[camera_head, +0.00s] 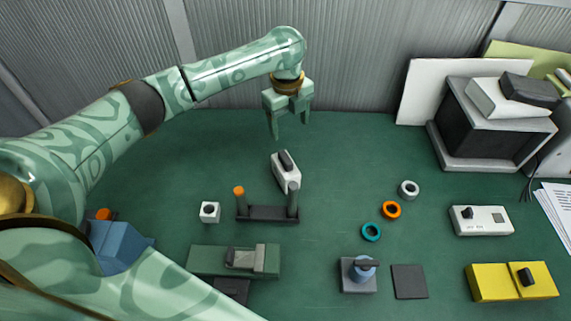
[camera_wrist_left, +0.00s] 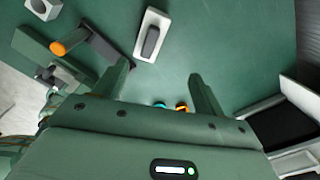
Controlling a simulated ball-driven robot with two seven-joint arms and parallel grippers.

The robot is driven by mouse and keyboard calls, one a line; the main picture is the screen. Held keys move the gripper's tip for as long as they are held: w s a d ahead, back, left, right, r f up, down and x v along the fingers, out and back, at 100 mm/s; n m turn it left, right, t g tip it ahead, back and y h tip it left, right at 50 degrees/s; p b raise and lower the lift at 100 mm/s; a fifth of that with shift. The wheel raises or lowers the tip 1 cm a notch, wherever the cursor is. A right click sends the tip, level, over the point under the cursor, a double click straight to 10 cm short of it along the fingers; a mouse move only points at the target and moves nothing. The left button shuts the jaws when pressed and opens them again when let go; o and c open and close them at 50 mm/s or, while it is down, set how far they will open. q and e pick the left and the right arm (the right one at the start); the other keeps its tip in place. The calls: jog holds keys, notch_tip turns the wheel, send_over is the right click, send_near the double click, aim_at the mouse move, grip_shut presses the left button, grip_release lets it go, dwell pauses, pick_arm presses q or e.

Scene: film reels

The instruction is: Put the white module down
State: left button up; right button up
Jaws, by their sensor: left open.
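The white module (camera_head: 289,180) is a small white block with a dark grip on top. It rests on the green table, just behind a dark two-post stand (camera_head: 267,213). In the left wrist view the module (camera_wrist_left: 147,51) lies beyond the fingertips, clear of both. My left gripper (camera_head: 290,129) is open and empty, above and behind the module, pointing down. Its two fingers show spread apart in the left wrist view (camera_wrist_left: 161,72). My right gripper is not in view.
A white cube (camera_head: 209,212) and a green block (camera_head: 206,261) sit near the stand. Several small rings, including an orange ring (camera_head: 391,210), lie to its right. A white box with a knob (camera_head: 490,222) and a yellow box (camera_head: 494,284) are further right. Table behind the module is clear.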

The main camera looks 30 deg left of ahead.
aim_at(285, 154)
pick_arm(q)
jog(key=f+m+b, duration=0.1)
jog(key=f, duration=0.2)
jog(key=f+m+b, duration=0.1)
jog(key=f+b, duration=0.1)
jog(key=f, duration=0.2)
jog(key=a+f+m+b, duration=0.1)
jog(key=f+b, duration=0.1)
jog(key=f, duration=0.2)
jog(key=shift+s+y, duration=0.25)
jog(key=shift+y, duration=0.05)
notch_tip(285, 154, down, 6)
jog(key=b, duration=0.3)
jog(key=shift+s+d+r+b, duration=0.15)
jog(key=shift+r+b, duration=0.1)
jog(key=shift+b, duration=0.05)
jog(key=shift+r, duration=0.2)
jog(key=shift+c, duration=0.3)
jog(key=c, duration=1.3)
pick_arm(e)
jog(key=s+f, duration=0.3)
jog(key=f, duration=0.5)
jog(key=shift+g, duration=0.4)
